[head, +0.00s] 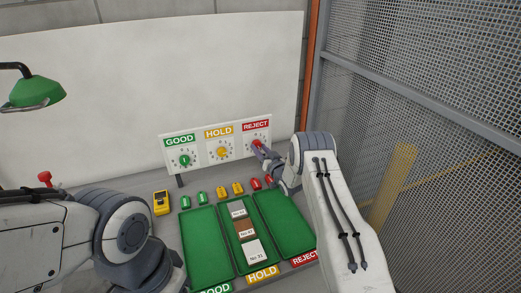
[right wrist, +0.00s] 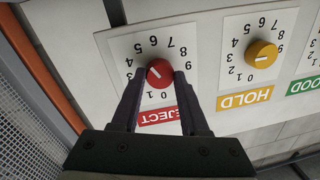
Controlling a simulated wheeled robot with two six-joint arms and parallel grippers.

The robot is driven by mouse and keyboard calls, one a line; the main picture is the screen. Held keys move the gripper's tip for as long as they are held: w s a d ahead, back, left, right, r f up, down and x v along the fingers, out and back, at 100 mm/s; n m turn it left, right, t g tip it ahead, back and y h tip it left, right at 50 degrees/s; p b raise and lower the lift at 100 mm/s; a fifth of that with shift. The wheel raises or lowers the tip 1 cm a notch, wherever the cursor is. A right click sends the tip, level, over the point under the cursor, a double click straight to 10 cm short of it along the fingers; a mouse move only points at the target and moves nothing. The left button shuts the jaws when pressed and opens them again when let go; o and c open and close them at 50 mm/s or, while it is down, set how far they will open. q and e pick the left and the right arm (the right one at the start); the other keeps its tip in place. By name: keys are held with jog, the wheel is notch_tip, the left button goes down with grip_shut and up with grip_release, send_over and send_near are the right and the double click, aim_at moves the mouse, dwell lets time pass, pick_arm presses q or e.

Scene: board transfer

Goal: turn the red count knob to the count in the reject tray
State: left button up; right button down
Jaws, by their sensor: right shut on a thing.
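In the right wrist view the picture is upside down, and my right fingers (right wrist: 160,85) are shut on the red knob (right wrist: 159,73), one on each side. A white mark on the knob points toward the upper left of that view; its exact number is unclear. The reject tray (head: 283,222) is green, at the right, and its visible part looks empty. My left gripper is out of view.
The yellow HOLD knob (head: 221,152) and green GOOD knob (head: 184,160) share the panel. The hold tray (head: 231,226) holds several numbered boards. The good tray (head: 206,250) looks empty. Small green, yellow and red items stand behind the trays. A mesh fence (head: 440,80) is at the right.

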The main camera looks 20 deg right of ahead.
jog(key=shift+f+n+b, duration=0.1)
jog(key=shift+n+b, duration=0.4)
jog(key=shift+b, duration=0.3)
jog(key=n+b, duration=0.5)
jog(key=b, duration=0.4)
jog(key=n+h+b, duration=0.1)
jog(key=n+b, duration=0.5)
jog(key=b, duration=0.2)
jog(key=shift+f+n+g+b, duration=0.1)
jog(key=shift+n+g+b, duration=0.2)
jog(key=shift+g+b, duration=0.1)
jog(key=n+b, duration=0.4)
jog(key=b, duration=0.3)
jog(key=n+h+b, duration=0.1)
jog(key=n+b, duration=0.3)
jog(key=b, duration=0.4)
jog(key=n+h+b, duration=0.1)
jog(key=n+b, duration=0.3)
jog(key=b, duration=0.3)
jog(key=shift+a+b, duration=0.25)
jog(key=shift+b, duration=0.1)
jog(key=shift+r+n+h+b, duration=0.15)
jog(key=shift+r+n+b, duration=0.05)
jog(key=shift+n+b, duration=0.6)
jog(key=shift+r+n+h+b, duration=0.15)
jog(key=shift+n+b, duration=0.65)
jog(key=shift+c, duration=2.1)
grip_release()
